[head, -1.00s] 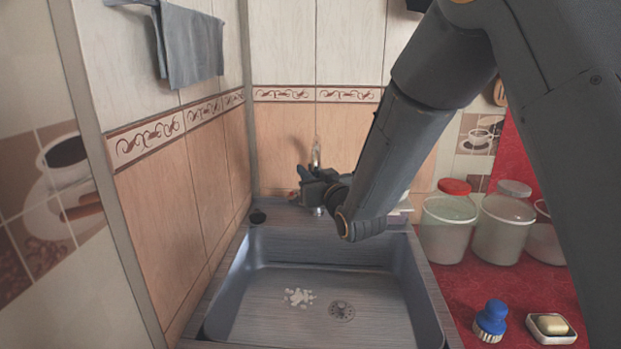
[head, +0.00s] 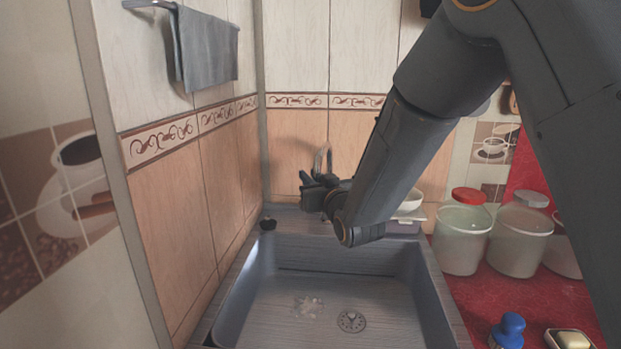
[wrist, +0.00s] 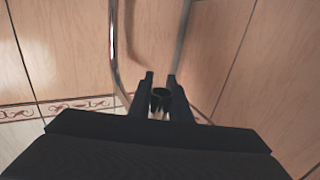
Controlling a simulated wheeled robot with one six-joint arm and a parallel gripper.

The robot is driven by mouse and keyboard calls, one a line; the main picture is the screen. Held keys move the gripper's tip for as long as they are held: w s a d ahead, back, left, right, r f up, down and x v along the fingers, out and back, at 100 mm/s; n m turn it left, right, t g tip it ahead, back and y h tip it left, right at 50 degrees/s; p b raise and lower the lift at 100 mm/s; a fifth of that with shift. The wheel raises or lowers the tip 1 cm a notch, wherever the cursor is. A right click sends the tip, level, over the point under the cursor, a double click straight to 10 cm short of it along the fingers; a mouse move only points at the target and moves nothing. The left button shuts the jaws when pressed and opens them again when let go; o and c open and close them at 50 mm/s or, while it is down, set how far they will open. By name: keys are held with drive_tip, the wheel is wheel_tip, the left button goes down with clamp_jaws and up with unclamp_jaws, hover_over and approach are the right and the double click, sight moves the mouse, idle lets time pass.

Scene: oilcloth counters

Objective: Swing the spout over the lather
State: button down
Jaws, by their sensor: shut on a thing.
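The spout (head: 323,160) is a thin bent metal tube rising behind the sink, partly hidden by my gripper and arm in the head view. In the wrist view the spout (wrist: 114,45) shows as a bright curved tube. My gripper (wrist: 160,82) is shut on the spout, with a dark round end between its fingers. In the head view my gripper (head: 314,188) is at the sink's back edge. The lather (head: 308,306) is a pale patch on the basin floor, left of the drain (head: 351,321). The spout's outlet is hidden in the head view.
The grey sink (head: 433,300) has raised walls. Tiled walls stand close at the left and back. Lidded jars (head: 462,235), a blue brush (head: 509,330) and a soap dish (head: 568,339) are on the red counter at right.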

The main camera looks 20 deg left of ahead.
drive_tip(key=c, duration=1.9)
unclamp_jaws()
drive_tip(key=shift+w+d+r, duration=0.15)
drive_tip(key=shift+w+r, duration=0.05)
drive_tip(key=shift+w, duration=0.15)
drive_tip(key=shift+o, duration=1.3)
drive_tip(key=shift+w+d+f, duration=0.1)
drive_tip(key=shift+s+a, duration=0.2)
drive_tip(key=b+v, duration=0.1)
drive_tip(key=v, duration=0.6)
drive_tip(key=shift+s+d+b, duration=0.25)
drive_tip(key=shift+s+b, duration=0.05)
